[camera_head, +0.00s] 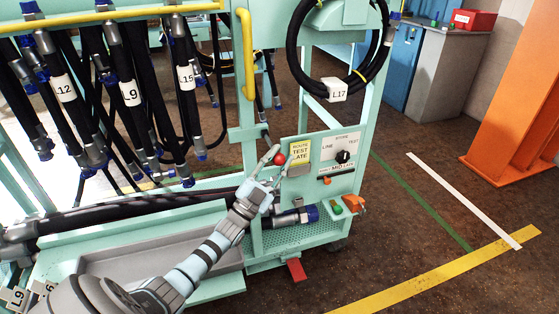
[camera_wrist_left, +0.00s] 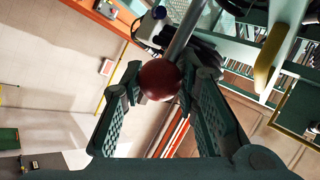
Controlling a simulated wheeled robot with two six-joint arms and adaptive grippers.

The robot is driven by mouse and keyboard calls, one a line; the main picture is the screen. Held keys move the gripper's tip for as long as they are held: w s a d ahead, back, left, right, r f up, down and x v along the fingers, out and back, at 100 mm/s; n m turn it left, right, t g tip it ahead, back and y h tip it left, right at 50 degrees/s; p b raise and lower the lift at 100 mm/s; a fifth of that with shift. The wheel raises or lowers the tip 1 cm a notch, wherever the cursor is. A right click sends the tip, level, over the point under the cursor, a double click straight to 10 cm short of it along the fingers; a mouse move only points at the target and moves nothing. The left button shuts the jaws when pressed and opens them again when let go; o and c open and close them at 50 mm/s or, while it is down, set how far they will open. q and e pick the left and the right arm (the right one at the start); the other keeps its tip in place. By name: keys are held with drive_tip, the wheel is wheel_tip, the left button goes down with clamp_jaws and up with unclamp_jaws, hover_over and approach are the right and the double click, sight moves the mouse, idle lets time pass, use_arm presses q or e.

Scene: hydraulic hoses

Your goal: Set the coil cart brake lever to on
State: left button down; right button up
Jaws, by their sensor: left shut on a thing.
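The brake lever is a grey rod ending in a red ball knob (camera_head: 279,159), in front of the teal coil cart (camera_head: 355,85). In the left wrist view the red knob (camera_wrist_left: 160,80) sits between the fingertips, and its rod runs up and to the right. My left gripper (camera_head: 271,164) is shut on the knob; it also shows in the left wrist view (camera_wrist_left: 165,85). The lever's lower end and any brake markings cannot be made out. My right gripper is not in view.
A panel with a black dial (camera_head: 344,156) and a yellow label (camera_head: 299,152) is just right of the gripper. A coiled black hose tagged L17 (camera_head: 337,89) hangs above. Several hanging hoses (camera_head: 129,92) fill the left. An orange post (camera_head: 520,110) stands right; floor between is clear.

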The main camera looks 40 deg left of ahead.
use_arm(q)
drive_tip(key=c, duration=1.2)
unclamp_jaws()
drive_tip(key=shift+f, duration=0.25)
drive_tip(key=shift+a, duration=0.1)
